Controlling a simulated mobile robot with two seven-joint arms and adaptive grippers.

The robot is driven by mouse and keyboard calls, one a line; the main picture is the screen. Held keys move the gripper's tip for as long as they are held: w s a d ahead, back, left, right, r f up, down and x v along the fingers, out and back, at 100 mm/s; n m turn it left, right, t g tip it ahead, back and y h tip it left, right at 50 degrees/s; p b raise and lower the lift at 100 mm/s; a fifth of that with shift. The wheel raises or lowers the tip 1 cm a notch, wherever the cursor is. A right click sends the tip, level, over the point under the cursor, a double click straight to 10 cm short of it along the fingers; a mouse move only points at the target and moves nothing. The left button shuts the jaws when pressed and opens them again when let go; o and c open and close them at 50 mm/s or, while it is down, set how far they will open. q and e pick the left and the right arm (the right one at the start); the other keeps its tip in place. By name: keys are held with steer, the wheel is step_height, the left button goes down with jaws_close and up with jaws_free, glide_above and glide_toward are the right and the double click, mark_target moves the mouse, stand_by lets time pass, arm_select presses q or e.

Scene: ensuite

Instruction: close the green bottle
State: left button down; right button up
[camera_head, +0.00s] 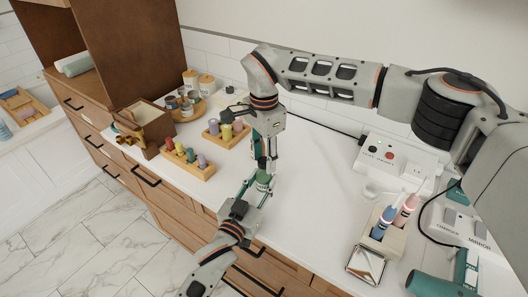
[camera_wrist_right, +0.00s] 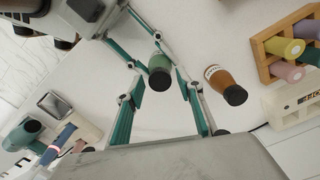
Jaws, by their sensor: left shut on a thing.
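A small green bottle (camera_head: 262,180) stands upright on the white counter, partly hidden by my grippers in the head view. In the right wrist view the green bottle (camera_wrist_right: 159,65) shows a dark round top; I cannot tell whether that is a cap or the open mouth. My left gripper (camera_head: 263,186) reaches in from the front and is shut on the green bottle; it enters from the upper left in the wrist view. My right gripper (camera_head: 264,160) points down above the bottle. Its fingers (camera_wrist_right: 163,85) are spread apart, with the bottle top between them and nothing visibly gripped.
A brown bottle with a black cap (camera_wrist_right: 225,83) stands close beside the green one. Wooden racks with coloured pieces (camera_head: 188,158) and a brown box (camera_head: 145,120) are left. A toothbrush holder (camera_head: 383,237), mirror (camera_head: 366,264) and hairdryer (camera_head: 440,284) are right.

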jaws_close()
